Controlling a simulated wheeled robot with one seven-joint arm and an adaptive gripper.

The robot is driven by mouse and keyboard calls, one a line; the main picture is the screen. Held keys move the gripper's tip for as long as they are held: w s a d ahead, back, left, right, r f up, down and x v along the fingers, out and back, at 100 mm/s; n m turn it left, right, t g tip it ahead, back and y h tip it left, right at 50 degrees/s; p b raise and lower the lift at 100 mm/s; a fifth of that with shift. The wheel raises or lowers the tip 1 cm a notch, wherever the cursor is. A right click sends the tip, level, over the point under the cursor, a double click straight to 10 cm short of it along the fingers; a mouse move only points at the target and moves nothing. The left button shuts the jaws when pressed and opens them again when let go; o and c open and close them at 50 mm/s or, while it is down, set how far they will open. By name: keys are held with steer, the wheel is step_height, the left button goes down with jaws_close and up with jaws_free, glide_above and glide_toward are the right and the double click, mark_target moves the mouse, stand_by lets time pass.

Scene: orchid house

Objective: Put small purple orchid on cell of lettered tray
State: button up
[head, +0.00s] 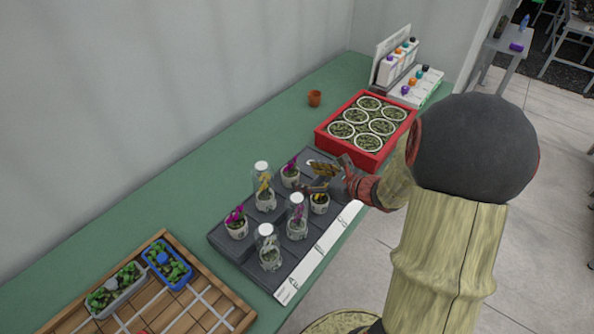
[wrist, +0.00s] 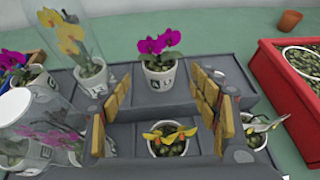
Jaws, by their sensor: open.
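A dark grey tray (head: 283,271) with several cells stands on the green bench. A small purple orchid (head: 290,174) in a white lettered pot is in its back row; it also shows in the wrist view (wrist: 159,47). Another purple orchid (head: 237,227) stands at the tray's left end, and a third (head: 297,211) is under a clear cover. My gripper (head: 314,177) is open above the tray's right part. In the wrist view, its fingers (wrist: 160,122) stand either side of a yellow orchid (wrist: 170,138) in a pot, apart from it. I cannot tell whether the fingers touch anything.
Clear covers stand over a yellow orchid (head: 264,190) and a pot (head: 269,250) nearby. A white-flowered pot (wrist: 256,132) is right of the fingers. A red crate (head: 345,152) of round pots lies beyond the tray, with an empty terracotta pot (head: 315,98) behind. A wooden tray (head: 206,312) is at front left.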

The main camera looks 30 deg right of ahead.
steer(key=shift+p+v, duration=0.35)
steer(key=shift+v, duration=1.4)
steer(key=shift+s+f, duration=0.1)
steer(key=shift+s, duration=0.05)
